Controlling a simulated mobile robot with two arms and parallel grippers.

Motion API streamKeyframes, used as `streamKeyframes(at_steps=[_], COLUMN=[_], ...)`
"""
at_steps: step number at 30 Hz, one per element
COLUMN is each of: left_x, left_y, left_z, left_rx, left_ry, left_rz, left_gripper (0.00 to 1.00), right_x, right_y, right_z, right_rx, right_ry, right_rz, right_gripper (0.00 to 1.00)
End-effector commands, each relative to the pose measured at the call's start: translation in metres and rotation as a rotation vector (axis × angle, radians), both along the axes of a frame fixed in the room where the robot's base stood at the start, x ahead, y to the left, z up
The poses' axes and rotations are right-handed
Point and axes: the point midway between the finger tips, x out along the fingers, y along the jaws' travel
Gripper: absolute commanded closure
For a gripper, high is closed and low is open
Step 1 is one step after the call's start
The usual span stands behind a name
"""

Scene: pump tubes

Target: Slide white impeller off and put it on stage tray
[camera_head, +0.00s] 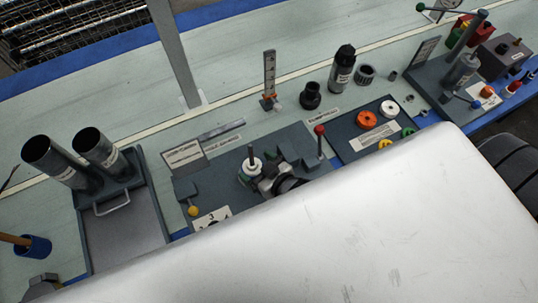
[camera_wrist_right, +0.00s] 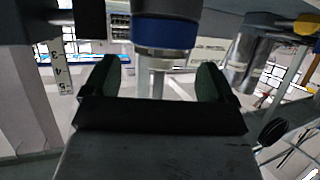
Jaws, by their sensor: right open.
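A white ring-shaped part, which looks like the white impeller (camera_head: 250,167), sits around an upright dark shaft (camera_head: 251,152) on the dark work plate, with something green beside its lower edge. My right gripper (camera_head: 260,181) is right beside it, partly covering its front side. In the right wrist view the gripper (camera_wrist_right: 153,82) is open, its two green-padded fingers apart, with a pale metal post beyond the gap and a dark cylinder with a blue band (camera_wrist_right: 165,32) above. A dark tray (camera_head: 345,151) to the right holds coloured rings and a white ring (camera_head: 389,108); its label is too small to read.
A red-knobbed lever (camera_head: 320,131) stands between the work plate and the ring tray. Two dark tubes (camera_head: 92,146) stand at the left. A dark bottle (camera_head: 343,68) and black fitting (camera_head: 310,96) stand behind. My white arm link covers the lower right.

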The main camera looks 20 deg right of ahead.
Motion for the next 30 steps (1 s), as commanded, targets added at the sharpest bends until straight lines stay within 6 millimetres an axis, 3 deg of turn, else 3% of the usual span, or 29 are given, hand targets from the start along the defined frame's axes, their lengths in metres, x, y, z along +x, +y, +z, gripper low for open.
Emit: streamKeyframes(at_steps=[4, 14, 24, 25, 30], left_x=[0.016, 0.008, 0.004, 0.004, 0.004], left_y=[0.0, 0.005, 0.006, 0.006, 0.006], left_z=[0.001, 0.0, 0.0, 0.0, 0.0], left_rx=[-0.002, 0.006, 0.007, 0.007, 0.007], left_ry=[-0.027, -0.015, -0.007, -0.007, -0.007], left_rz=[0.0, 0.002, 0.003, 0.003, 0.003], left_gripper=[1.0, 1.0, 1.0, 1.0, 1.0], right_x=[0.011, 0.013, 0.013, 0.013, 0.013], right_y=[0.004, 0.005, 0.005, 0.005, 0.005], right_z=[-0.004, -0.006, -0.006, -0.006, -0.006], right_rx=[0.001, 0.0, 0.0, 0.0, 0.0], right_ry=[-0.001, 0.0, 0.0, 0.0, 0.0], right_rz=[0.0, 0.001, 0.001, 0.001, 0.001], right_gripper=[0.14, 0.14, 0.64, 0.46, 0.72])
